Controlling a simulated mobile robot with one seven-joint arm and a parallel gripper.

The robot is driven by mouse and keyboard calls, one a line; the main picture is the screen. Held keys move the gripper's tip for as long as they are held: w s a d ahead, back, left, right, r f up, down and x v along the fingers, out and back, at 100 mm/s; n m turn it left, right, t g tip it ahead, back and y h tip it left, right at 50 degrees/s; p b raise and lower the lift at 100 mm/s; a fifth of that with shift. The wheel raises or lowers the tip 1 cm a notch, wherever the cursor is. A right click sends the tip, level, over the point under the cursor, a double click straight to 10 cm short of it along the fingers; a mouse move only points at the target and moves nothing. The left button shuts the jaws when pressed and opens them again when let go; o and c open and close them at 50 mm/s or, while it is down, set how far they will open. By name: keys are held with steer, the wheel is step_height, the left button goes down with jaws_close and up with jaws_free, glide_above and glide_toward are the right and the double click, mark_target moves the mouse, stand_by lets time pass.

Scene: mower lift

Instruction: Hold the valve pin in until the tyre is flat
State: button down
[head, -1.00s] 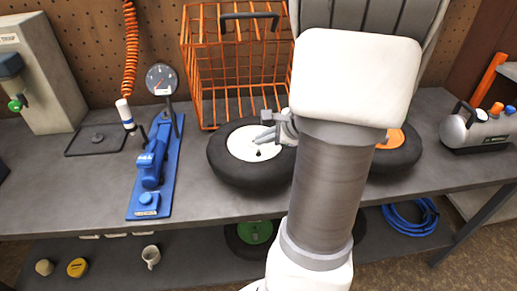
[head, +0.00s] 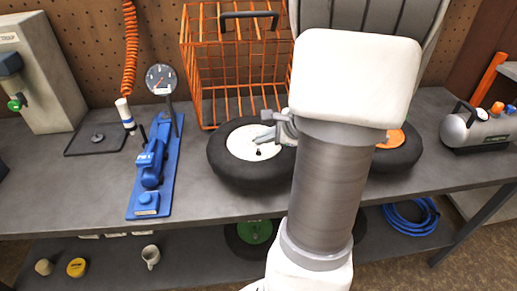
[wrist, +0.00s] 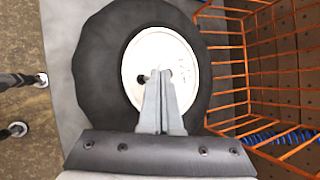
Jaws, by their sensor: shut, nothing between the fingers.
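The black tyre (head: 222,168) with a white hub (head: 240,142) lies flat on the bench, and it also fills the middle of the wrist view (wrist: 93,75). A small dark valve (head: 258,152) stands on the hub; in the wrist view the valve (wrist: 142,79) shows just left of my fingertips. My gripper (head: 264,137) is shut and empty, low over the hub. In the wrist view its fingers (wrist: 161,78) point at the hub beside the valve. I cannot tell whether they touch the valve or its pin. The pin itself is too small to make out.
An orange wire basket (head: 235,70) stands behind the tyre. A second wheel with an orange hub (head: 391,139) is partly behind my arm. A blue pump with a gauge (head: 152,170) is at left, a grey compressor (head: 478,130) at right. The bench front is clear.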

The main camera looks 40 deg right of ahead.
mark_target(262, 155)
steer(key=shift+f+b, duration=0.3)
steer(key=shift+f, duration=0.05)
steer(key=shift+f+b, duration=0.3)
steer(key=shift+b, duration=0.1)
stand_by(0.5)
steer(key=shift+r, duration=0.1)
stand_by(1.1)
steer(key=shift+r+p, duration=0.6)
steer(key=shift+r, duration=0.1)
step_height(262, 155, up, 5)
steer(key=p, duration=0.4)
stand_by(0.8)
